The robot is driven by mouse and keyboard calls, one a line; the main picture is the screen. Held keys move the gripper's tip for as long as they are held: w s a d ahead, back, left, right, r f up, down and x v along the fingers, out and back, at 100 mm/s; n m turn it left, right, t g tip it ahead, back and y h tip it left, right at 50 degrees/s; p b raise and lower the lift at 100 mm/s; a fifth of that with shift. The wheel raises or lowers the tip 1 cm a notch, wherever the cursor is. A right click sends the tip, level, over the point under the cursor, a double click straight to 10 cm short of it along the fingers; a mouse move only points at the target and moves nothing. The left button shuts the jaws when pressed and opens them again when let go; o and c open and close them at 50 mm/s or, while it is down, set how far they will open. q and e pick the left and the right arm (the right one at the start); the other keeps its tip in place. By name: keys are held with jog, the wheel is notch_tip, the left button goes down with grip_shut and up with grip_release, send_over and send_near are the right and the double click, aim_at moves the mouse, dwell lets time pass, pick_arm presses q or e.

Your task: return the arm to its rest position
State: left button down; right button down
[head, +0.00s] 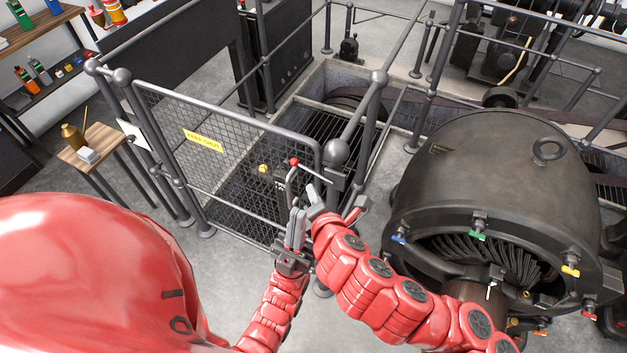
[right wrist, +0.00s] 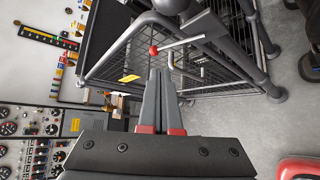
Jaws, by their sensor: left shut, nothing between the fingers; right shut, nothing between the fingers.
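My left gripper (head: 298,218) is shut and empty. It points up in front of the mesh gate (head: 215,135), low in the middle of the head view. My right gripper (head: 312,192) is close beside it, just above and to the right, and partly overlaps it in the picture. In the right wrist view my right gripper (right wrist: 160,72) shows its two grey fingers together with nothing between them. A lever with a red knob (head: 294,162) stands by the gate post, just beyond both grippers; the knob also shows in the right wrist view (right wrist: 153,50).
The gate carries a yellow sign (head: 204,140) and looks closed. A large dark dynamo (head: 475,180) with coloured taps stands close on the right. A small wooden table (head: 98,148) holds a brass can (head: 73,137) at the left. Grey railings surround the pit behind.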

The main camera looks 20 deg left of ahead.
jog(key=shift+s+d+r, duration=0.1)
jog(key=shift+s, duration=0.15)
dwell(0.5)
